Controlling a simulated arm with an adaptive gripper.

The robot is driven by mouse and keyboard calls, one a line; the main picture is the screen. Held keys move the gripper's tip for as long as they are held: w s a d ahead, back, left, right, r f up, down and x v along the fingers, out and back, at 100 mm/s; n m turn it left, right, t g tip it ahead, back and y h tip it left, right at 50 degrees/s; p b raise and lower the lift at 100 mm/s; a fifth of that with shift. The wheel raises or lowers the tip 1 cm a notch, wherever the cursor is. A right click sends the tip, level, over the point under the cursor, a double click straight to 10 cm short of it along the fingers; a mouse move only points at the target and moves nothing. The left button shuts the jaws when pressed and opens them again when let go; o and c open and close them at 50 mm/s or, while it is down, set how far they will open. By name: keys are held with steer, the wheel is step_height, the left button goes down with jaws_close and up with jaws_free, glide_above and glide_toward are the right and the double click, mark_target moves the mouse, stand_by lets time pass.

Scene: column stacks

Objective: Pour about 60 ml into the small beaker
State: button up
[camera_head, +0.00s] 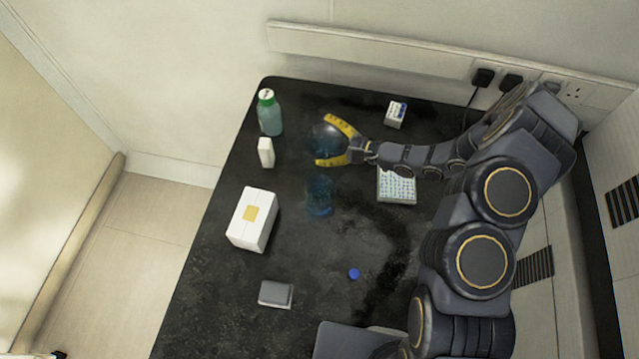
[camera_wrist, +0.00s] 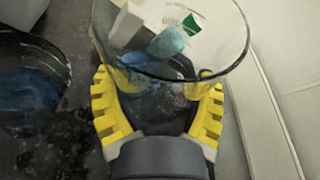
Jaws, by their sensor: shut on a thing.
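My gripper (camera_head: 323,141) has its yellow fingers closed around a clear glass vessel (camera_head: 326,138). In the wrist view the held vessel's round rim (camera_wrist: 172,78) is close to the camera, between the fingers (camera_wrist: 160,92). I cannot tell how much liquid it holds or how far it is tilted. A second glass vessel (camera_head: 320,196), with blue in it, stands on the table just nearer the camera than my gripper. It shows blurred at the left of the wrist view (camera_wrist: 30,85). The views do not make clear which one is the small beaker.
On the black table (camera_head: 300,250) are a green-capped bottle (camera_head: 270,115), a small white box (camera_head: 265,152), a larger white box (camera_head: 252,219), a grey block (camera_head: 275,294), a blue round piece (camera_head: 354,273), a patterned pad (camera_head: 397,186) and a small carton (camera_head: 396,114). A wall stands behind.

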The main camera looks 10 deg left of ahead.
mark_target(324, 153)
steer(key=shift+m+g, duration=0.5)
steer(key=shift+m, duration=0.1)
steer(key=f, duration=0.6)
steer(key=shift+w+a, duration=0.1)
steer(key=shift+w, duration=0.3)
steer(key=shift+w+a+f+m+g+h, duration=0.15)
steer(key=shift+w+m+g+h, duration=0.15)
steer(key=shift+m, duration=0.25)
steer(key=shift+w+f+m+g+h, duration=0.2)
steer(key=shift+w+m+h, duration=0.15)
steer(key=shift+m, duration=0.2)
steer(key=shift+w+f+m+g, duration=0.25)
steer(key=shift+w+m+g, duration=0.05)
steer(key=shift+m+g, duration=0.45)
steer(key=shift+r, duration=0.1)
